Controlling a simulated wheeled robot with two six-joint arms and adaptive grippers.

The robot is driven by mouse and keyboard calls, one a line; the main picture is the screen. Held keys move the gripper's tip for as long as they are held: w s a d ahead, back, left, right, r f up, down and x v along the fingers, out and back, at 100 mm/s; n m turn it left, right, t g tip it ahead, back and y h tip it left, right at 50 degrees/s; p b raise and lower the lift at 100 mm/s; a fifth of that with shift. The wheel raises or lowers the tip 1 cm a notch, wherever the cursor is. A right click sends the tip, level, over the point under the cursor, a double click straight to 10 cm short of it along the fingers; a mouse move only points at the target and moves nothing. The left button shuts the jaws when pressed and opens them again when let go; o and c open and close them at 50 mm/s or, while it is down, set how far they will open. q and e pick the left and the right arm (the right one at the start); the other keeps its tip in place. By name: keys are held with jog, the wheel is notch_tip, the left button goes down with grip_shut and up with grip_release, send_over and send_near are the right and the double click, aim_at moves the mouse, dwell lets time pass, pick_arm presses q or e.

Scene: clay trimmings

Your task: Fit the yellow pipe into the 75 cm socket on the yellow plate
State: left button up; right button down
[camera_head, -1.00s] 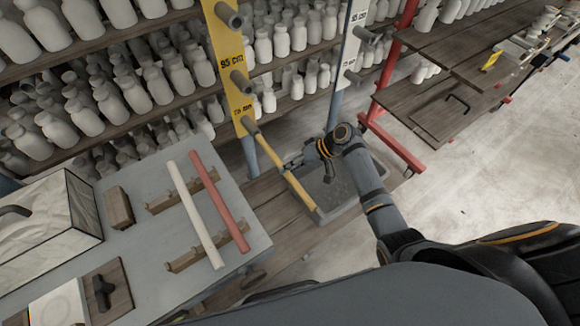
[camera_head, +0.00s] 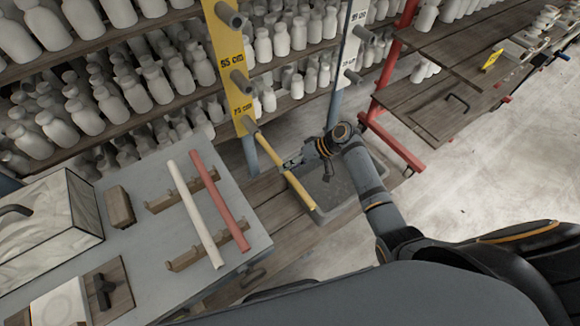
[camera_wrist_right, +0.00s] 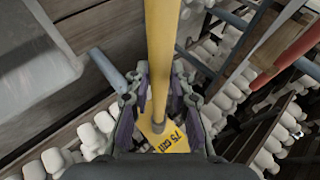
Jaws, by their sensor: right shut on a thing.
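The yellow plate (camera_head: 228,62) stands upright with grey sockets along it. Its lowest visible socket (camera_head: 249,126) is beside the 75 cm label. The yellow pipe (camera_head: 285,178) slants from this socket down to the right. My right gripper (camera_head: 291,163) is shut on the pipe, partway along it. In the right wrist view, the pipe (camera_wrist_right: 160,50) runs between the fingers (camera_wrist_right: 158,92) and its far end meets the grey socket (camera_wrist_right: 158,124) in line. How deep it sits cannot be told. My left gripper is not in view.
A grey bin (camera_head: 338,205) lies under the pipe and my right arm. A table (camera_head: 150,232) at left holds a white pipe (camera_head: 195,215) and a red pipe (camera_head: 219,200) on wooden racks. A white plate (camera_head: 352,45) with sockets stands to the right. Shelves of bottles are behind.

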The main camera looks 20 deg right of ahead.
jog(key=shift+w+a, duration=0.1)
jog(key=shift+w, duration=0.15)
jog(key=shift+w+a, duration=0.1)
jog(key=shift+w, duration=0.2)
jog(key=shift+w+a+b, duration=0.3)
jog(key=shift+w+b, duration=0.4)
jog(key=shift+w, duration=0.15)
jog(key=shift+w+a+b, duration=0.3)
jog(key=shift+w+b, duration=0.35)
jog(key=shift+w, duration=0.2)
jog(key=shift+w+a+b, duration=0.3)
jog(key=shift+w+b, duration=0.4)
jog(key=shift+w, duration=0.1)
jog(key=shift+w+a+b, duration=0.25)
jog(key=shift+w+b, duration=0.4)
jog(key=shift+w, duration=0.2)
jog(key=shift+w+a+b, duration=0.3)
jog(key=shift+w+b, duration=0.4)
jog(key=shift+w, duration=0.1)
jog(key=c, duration=1.1)
grip_release()
jog(key=shift+d, duration=0.1)
jog(key=v, duration=1.2)
